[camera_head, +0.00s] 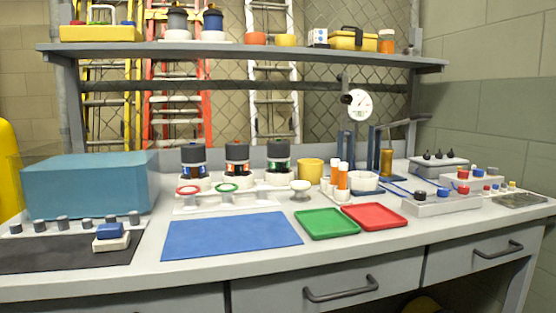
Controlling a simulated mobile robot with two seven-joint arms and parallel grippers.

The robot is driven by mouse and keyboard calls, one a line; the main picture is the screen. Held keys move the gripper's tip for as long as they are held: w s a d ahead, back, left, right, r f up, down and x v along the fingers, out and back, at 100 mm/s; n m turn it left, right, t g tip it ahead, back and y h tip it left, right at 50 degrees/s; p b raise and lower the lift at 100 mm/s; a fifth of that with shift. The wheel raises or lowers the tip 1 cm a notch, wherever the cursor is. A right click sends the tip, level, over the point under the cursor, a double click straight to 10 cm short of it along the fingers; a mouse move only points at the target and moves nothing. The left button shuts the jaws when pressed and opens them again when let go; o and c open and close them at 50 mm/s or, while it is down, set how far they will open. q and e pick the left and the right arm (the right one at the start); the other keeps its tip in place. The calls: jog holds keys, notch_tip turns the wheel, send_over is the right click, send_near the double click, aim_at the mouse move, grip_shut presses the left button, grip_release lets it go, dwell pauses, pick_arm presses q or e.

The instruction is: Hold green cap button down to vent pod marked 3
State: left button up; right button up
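Three dark-capped pods stand in a row on white bases at the back of the bench. The left pod (193,158) has blue parts, the middle pod (237,156) has orange parts, and the right pod (279,155) has green parts. A small green spot, seemingly a button, shows on top of the right pod's cap (279,145). Any number marks on the pods are too small to read. All three stand upright. Neither of my grippers is in view.
A white rack with a red ring (188,190) and a green ring (227,187) stands before the pods. A blue mat (231,236) lies bare in front. A teal tank (88,184) is left; green (327,224) and red (375,216) trays are right. A shelf (240,52) hangs above.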

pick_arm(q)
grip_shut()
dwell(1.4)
